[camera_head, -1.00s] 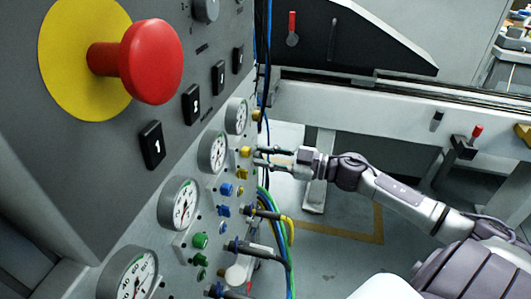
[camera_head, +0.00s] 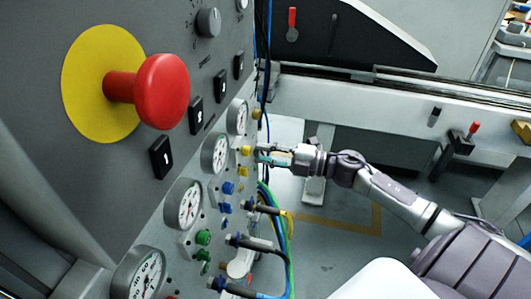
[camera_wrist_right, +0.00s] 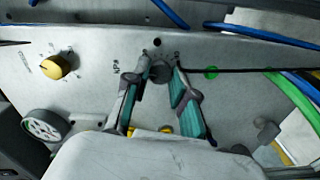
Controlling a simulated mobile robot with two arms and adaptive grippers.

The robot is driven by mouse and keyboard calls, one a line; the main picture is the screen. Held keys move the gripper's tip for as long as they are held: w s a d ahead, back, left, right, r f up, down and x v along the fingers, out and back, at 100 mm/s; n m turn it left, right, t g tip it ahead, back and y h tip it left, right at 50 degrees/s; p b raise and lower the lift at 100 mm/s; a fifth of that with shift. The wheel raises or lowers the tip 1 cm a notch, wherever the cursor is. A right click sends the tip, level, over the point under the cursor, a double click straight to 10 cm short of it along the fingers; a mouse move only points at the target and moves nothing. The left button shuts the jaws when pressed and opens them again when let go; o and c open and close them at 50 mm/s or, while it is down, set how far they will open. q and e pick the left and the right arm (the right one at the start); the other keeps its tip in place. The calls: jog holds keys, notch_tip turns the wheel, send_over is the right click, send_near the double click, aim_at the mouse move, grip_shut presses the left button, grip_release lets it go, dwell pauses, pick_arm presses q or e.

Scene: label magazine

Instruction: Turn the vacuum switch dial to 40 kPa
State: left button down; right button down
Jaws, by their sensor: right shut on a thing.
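The vacuum switch dial appears to be the small dark grey knob (camera_wrist_right: 160,71) on the grey panel in the right wrist view. Small markings surround it, too small to read, so its setting cannot be told. My right gripper (camera_wrist_right: 156,80) has its two green-padded fingers on either side of this knob, shut on it. In the head view my right gripper (camera_head: 260,153) reaches in from the right to the panel's edge, close to a yellow knob (camera_head: 246,150); the dark dial cannot be made out there. My left gripper is not in view.
A large red mushroom button (camera_head: 161,91) stands out from the panel at upper left. Round gauges (camera_head: 186,204) run along the panel. Hoses and blue cables (camera_head: 266,205) hang below the gripper. In the wrist view a yellow knob (camera_wrist_right: 57,66) sits left and a green spot (camera_wrist_right: 211,72) right.

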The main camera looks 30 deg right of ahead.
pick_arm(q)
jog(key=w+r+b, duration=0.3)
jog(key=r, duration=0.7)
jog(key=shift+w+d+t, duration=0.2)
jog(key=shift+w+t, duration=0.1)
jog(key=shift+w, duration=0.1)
pick_arm(e)
jog(key=shift+f+n, duration=0.15)
jog(key=shift+n, duration=4.45)
jog(key=c, duration=0.9)
grip_release()
jog(key=shift+c, duration=0.2)
jog(key=v, duration=1.2)
